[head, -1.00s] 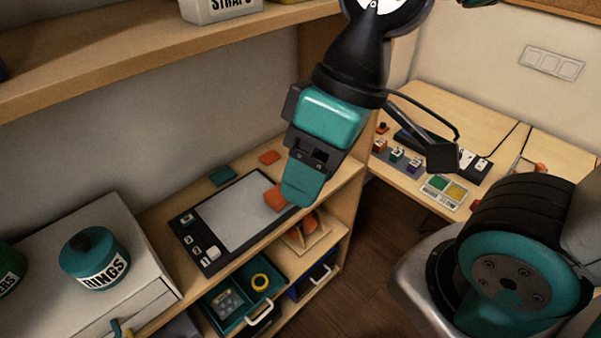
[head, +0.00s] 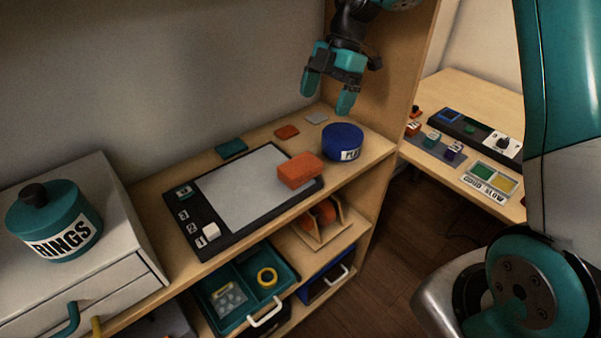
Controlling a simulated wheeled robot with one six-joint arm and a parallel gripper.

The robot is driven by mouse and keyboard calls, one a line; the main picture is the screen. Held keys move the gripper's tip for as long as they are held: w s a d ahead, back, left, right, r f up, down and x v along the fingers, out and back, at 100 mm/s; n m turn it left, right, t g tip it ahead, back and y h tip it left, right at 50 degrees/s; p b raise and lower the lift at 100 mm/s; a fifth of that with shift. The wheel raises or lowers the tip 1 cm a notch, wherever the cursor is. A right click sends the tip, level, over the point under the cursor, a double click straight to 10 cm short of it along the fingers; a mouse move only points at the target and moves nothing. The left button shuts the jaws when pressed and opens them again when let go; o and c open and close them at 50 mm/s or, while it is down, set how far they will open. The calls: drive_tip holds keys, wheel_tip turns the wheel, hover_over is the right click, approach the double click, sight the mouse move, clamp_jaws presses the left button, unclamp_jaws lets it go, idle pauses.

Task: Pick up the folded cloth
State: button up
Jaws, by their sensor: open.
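A thick orange block with rounded edges (head: 300,170), which may be the folded cloth, lies on the right end of a black-framed board (head: 240,195) on the shelf top. I cannot make out its folds. My gripper (head: 326,94) is in the upper middle of the head view, fingers pointing down. It is open and empty, above the back right of the shelf top, apart from the orange block.
A blue round tin (head: 343,142) stands right of the orange block. Flat teal (head: 231,148), orange (head: 287,132) and grey (head: 317,117) pads lie behind the board. An upright shelf panel (head: 392,80) is close to my gripper's right.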

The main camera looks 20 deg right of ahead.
sight(301, 164)
drive_tip(key=p+x, duration=0.1)
drive_tip(key=x, duration=1.5)
drive_tip(key=shift+f, duration=0.2)
drive_tip(key=c, duration=1)
